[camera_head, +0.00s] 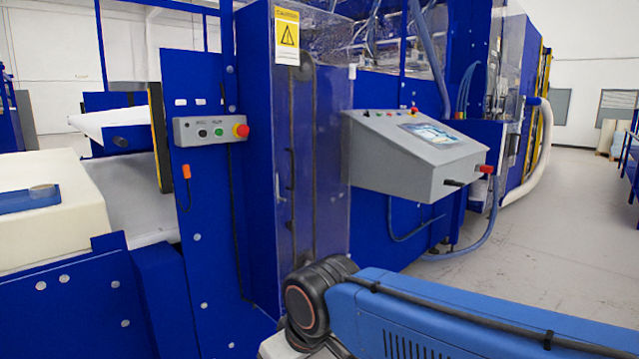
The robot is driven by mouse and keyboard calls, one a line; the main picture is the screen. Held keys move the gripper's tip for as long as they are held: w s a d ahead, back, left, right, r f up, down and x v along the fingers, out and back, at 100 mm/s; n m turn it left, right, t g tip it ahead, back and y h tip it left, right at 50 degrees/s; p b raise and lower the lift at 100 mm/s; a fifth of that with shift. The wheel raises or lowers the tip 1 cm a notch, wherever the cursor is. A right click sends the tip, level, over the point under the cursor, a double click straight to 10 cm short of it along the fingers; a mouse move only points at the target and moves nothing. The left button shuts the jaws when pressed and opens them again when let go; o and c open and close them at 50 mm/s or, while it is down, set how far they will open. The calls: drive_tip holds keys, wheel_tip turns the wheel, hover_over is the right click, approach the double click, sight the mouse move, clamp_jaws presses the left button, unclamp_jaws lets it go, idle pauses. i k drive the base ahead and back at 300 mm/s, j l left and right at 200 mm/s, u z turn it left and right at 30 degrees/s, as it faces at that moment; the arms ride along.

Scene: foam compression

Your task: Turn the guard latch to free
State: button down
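A blue machine has a tall clear guard panel (333,150) with a yellow caution sign (287,37) at its top. I cannot tell for sure which part is the guard latch. A small dark fitting (282,199) sits low on the guard column. My blue arm with a black joint crosses the lower right. My gripper is out of view.
The grey button box (209,130) carries a red stop button (241,131). A grey console (415,150) with a screen juts out right of the guard, above my arm. A cream foam block (55,215) lies at the left. Open floor (560,240) shows at the right.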

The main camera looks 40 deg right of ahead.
sight(290, 225)
drive_tip(key=z, duration=0.85)
drive_tip(key=l+z, duration=0.75)
drive_tip(key=j, duration=0.1)
